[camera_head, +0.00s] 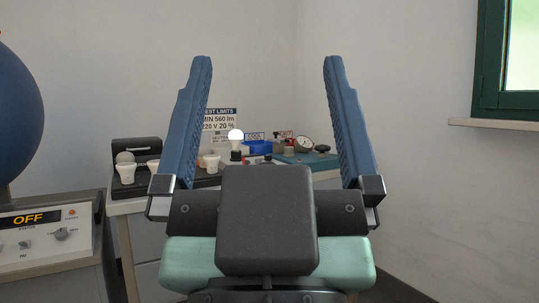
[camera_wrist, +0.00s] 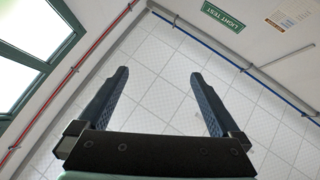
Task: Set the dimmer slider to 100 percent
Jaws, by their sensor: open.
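My gripper (camera_head: 268,62) is open and empty in the head view, its two blue fingers raised wide apart in front of the far table. It also shows open in the wrist view (camera_wrist: 158,74), with only floor between the fingers. I cannot make out a dimmer slider with certainty; my gripper body hides part of the table. A lit bulb (camera_head: 236,135) stands upright on the table, seen between the fingers. A control panel (camera_head: 84,243) at the lower left has a display reading OFF and small knobs.
The far table (camera_head: 136,205) holds white bulbs (camera_head: 127,172), a blue box (camera_head: 258,147), a round gauge (camera_head: 303,144) and a limits sign (camera_head: 219,118). A large blue sphere (camera_head: 15,115) is at the left. A window (camera_head: 508,60) is at the right. The wrist view shows clear tiled floor (camera_wrist: 160,100).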

